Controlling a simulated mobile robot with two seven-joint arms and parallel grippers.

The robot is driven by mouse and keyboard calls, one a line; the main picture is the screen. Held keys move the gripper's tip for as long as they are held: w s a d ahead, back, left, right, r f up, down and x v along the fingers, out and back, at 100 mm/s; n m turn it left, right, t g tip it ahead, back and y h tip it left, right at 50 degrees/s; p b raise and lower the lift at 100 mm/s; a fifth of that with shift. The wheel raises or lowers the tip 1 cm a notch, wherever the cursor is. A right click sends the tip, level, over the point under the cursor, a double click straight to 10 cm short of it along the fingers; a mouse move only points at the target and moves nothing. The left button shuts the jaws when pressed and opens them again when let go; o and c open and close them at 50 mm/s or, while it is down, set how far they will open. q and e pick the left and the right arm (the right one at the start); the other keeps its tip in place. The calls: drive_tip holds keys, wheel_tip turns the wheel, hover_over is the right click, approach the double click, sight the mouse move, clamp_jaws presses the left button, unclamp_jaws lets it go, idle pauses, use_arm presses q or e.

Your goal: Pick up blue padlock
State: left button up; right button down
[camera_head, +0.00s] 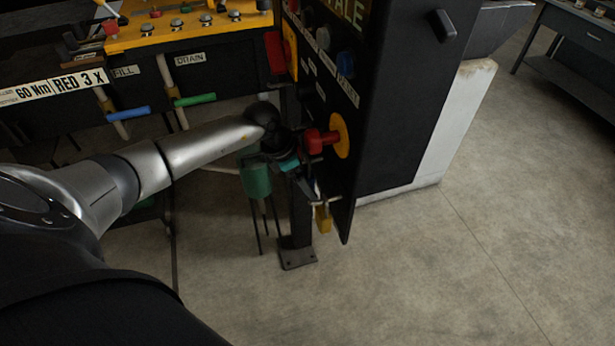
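My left arm reaches in from the left. Its gripper (304,172) is at the edge of the black panel, below and left of the red rotary handle (322,140) on its yellow disc. The fingers are small and dark, and I cannot tell if they are open or shut. A small bluish shape (311,186) shows at the fingers. It may be the blue padlock, but it is mostly hidden. A yellow padlock-like piece (323,219) hangs just below, near a pale peg. My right gripper is not in view.
A green cylinder (256,178) with thin rods is below my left wrist. A post with a foot plate (298,259) stands under the panel. Blue (128,113) and green (195,100) valve handles are at left. Floor at right is clear.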

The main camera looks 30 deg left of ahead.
use_arm(q)
clamp_jaws()
idle(0.8)
